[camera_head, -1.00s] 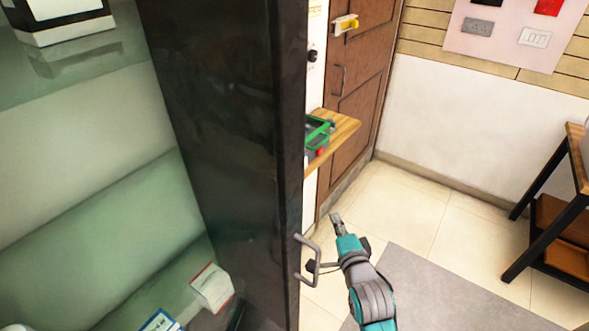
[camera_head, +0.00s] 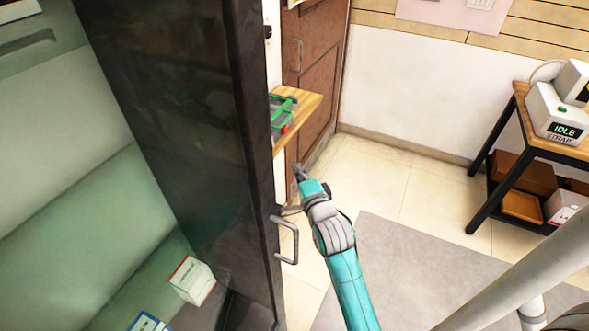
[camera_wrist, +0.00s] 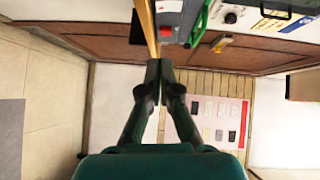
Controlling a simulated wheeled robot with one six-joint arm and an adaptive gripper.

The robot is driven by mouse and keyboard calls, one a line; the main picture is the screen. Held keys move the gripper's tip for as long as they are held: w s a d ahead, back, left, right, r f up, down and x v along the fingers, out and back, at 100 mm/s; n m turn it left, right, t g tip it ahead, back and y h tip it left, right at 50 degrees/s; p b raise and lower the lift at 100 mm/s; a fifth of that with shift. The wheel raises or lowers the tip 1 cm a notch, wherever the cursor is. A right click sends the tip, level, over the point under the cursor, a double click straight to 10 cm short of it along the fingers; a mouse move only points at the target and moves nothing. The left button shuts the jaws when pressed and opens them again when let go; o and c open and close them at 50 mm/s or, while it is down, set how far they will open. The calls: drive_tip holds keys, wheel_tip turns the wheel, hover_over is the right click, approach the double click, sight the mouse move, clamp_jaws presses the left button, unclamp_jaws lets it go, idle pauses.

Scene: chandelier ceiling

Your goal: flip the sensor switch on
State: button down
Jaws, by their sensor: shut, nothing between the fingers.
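My gripper (camera_head: 299,172) is shut and empty in the head view, in front of the brown door and below the wooden shelf. In the wrist view its closed fingers (camera_wrist: 160,72) point toward the shelf edge. A pink wall panel (camera_head: 430,10) is cut off at the top of the head view, with one white switch plate (camera_head: 482,3) partly visible. The wrist view shows the panel (camera_wrist: 236,137) with several dark and pale switch plates. My gripper appears apart from it. I cannot tell which, if any, is the sensor switch.
A wooden shelf (camera_head: 304,103) holds a green-and-grey device (camera_head: 283,110) with a red part. A dark open cabinet door with a grey handle (camera_head: 289,240) stands close left of my arm. A table at right holds a device reading IDLE (camera_head: 560,115). The floor between is clear.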

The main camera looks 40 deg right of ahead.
sight(276, 153)
drive_tip(key=shift+w+d+f, duration=0.2)
drive_tip(key=shift+w+d, duration=0.1)
drive_tip(key=shift+w, duration=1.5)
drive_tip(key=shift+w+d+f, duration=0.15)
drive_tip(key=shift+w+d, duration=0.2)
drive_tip(key=shift+w, duration=1.4)
drive_tip(key=shift+w+d+f, duration=0.2)
drive_tip(key=shift+w+d, duration=0.1)
drive_tip(key=shift+w, duration=1.5)
drive_tip(key=shift+w+a+f, duration=0.1)
drive_tip(key=shift+w, duration=0.1)
drive_tip(key=shift+s, duration=0.1)
